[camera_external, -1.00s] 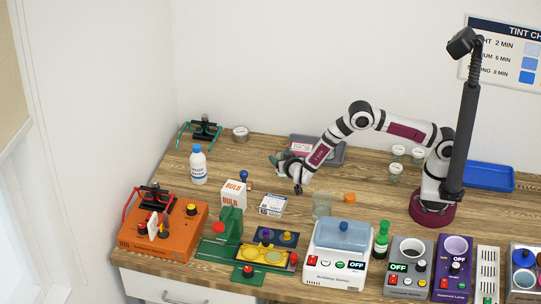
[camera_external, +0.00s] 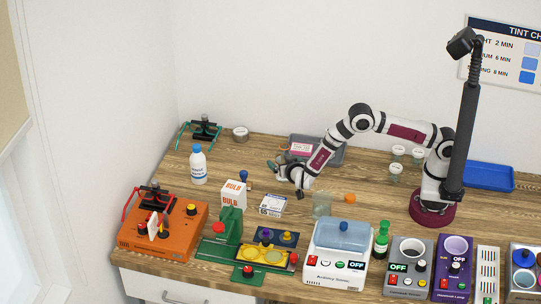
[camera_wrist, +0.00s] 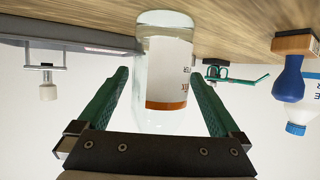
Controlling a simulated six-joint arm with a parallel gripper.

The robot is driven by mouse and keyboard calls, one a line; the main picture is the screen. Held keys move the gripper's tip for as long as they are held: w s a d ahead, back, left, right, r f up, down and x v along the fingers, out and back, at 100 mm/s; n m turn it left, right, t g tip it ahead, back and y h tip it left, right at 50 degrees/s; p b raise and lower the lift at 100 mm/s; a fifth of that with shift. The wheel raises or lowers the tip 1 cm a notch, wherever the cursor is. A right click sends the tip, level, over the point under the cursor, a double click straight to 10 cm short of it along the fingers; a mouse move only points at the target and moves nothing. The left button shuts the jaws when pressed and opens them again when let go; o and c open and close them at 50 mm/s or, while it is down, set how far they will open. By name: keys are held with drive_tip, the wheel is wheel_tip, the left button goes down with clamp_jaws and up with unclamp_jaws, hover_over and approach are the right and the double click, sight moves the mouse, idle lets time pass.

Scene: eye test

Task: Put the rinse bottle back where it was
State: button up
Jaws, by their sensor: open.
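A white bottle with a blue cap (camera_external: 198,165) stands upright at the left of the table; it looks like the rinse bottle, though its label is too small to read surely. It also shows upside down at the right edge of the wrist view (camera_wrist: 302,112). My gripper (camera_external: 282,165) is low over the table, well to the right of that bottle. In the wrist view my gripper (camera_wrist: 165,75) has its green fingers spread, with a clear glass jar (camera_wrist: 152,122) bearing a white and orange label between or just beyond them. Gaps show on both sides of the jar.
A grey tray (camera_external: 334,157) lies just behind my gripper. A blue-handled stamp (camera_external: 243,176) and a white BULB box (camera_external: 233,195) stand between gripper and bottle. Devices line the front edge. Bare wood surrounds the bottle.

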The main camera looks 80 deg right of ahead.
drive_tip(key=v, duration=1)
drive_tip(key=w+a+r+n+t+y, duration=0.1)
drive_tip(key=a+r+n+t+y, duration=0.1)
drive_tip(key=a+r+y, duration=0.35)
drive_tip(key=w+a+r+n+t+y, duration=0.1)
drive_tip(key=a+r+y, duration=0.1)
drive_tip(key=r+y, duration=0.6)
drive_tip(key=s+r+n+g+y, duration=0.25)
drive_tip(key=s+n+g, duration=0.2)
drive_tip(key=s, duration=1.45)
drive_tip(key=s+d+f+g+h, duration=0.1)
drive_tip(key=s+d+g, duration=0.1)
drive_tip(key=s, duration=0.7)
drive_tip(key=s+d+f+m+g+h, duration=0.1)
drive_tip(key=s+d+g, duration=0.2)
drive_tip(key=s, duration=0.6)
drive_tip(key=shift+s+d+h, duration=0.3)
drive_tip(key=shift+s+d, duration=0.05)
drive_tip(key=shift+s, duration=0.05)
